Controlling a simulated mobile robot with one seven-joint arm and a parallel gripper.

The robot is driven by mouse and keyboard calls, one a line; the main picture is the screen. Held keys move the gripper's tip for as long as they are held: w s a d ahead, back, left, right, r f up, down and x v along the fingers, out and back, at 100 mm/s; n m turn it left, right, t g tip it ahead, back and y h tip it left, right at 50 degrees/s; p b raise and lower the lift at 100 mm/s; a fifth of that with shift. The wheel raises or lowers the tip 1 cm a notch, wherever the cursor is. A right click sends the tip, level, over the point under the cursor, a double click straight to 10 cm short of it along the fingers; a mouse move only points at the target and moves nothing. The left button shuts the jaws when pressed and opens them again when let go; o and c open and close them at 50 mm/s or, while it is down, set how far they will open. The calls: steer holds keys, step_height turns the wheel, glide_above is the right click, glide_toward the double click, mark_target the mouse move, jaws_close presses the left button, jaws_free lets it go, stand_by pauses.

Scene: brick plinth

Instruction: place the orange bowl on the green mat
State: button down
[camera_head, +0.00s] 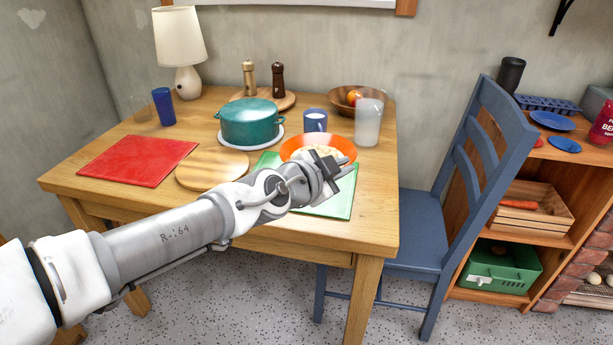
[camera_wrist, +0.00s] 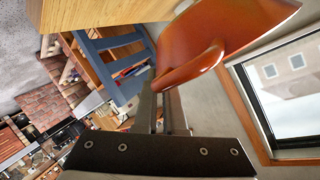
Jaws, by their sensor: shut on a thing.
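The orange bowl (camera_head: 345,143), with pale contents inside, is at the far side of the green mat (camera_head: 333,204) in the head view. My gripper (camera_head: 327,166) is shut on the bowl's near rim. In the wrist view the orange bowl (camera_wrist: 225,38) fills the top right, its rim between my gripper's fingers (camera_wrist: 168,92). The bowl overlaps the mat's far part; whether it touches the mat or hangs above it I cannot tell. My arm and gripper hide the mat's middle and left part.
A round wooden board (camera_head: 211,168) and a red mat (camera_head: 137,160) lie to the left. A blue chair (camera_head: 420,230) stands at the table's right.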

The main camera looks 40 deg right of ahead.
steer(key=shift+w+d+r+p, duration=0.1)
steer(key=shift+w+r+p, duration=0.2)
steer(key=shift+p, duration=0.45)
steer(key=shift+w+d+p, duration=0.1)
steer(key=shift+w+p, duration=0.1)
steer(key=shift+p, duration=0.45)
steer(key=w+f+p, duration=0.1)
steer(key=p, duration=0.2)
steer(key=shift+d+f, duration=0.15)
steer(key=shift+d, duration=0.05)
steer(key=w+d+f, duration=0.1)
steer(key=w+f, duration=0.1)
steer(key=w, duration=0.1)
steer(key=w+f, duration=0.2)
steer(key=w, duration=0.1)
steer(key=w+d+f, duration=0.1)
steer(key=w+f, duration=0.1)
steer(key=w, duration=0.1)
steer(key=shift+d+f, duration=0.15)
steer(key=shift+d, duration=0.2)
steer(key=shift+f+b, duration=1)
steer(key=shift+f, duration=0.95)
steer(key=shift+f, duration=0.1)
steer(key=c, duration=1)
jaws_free()
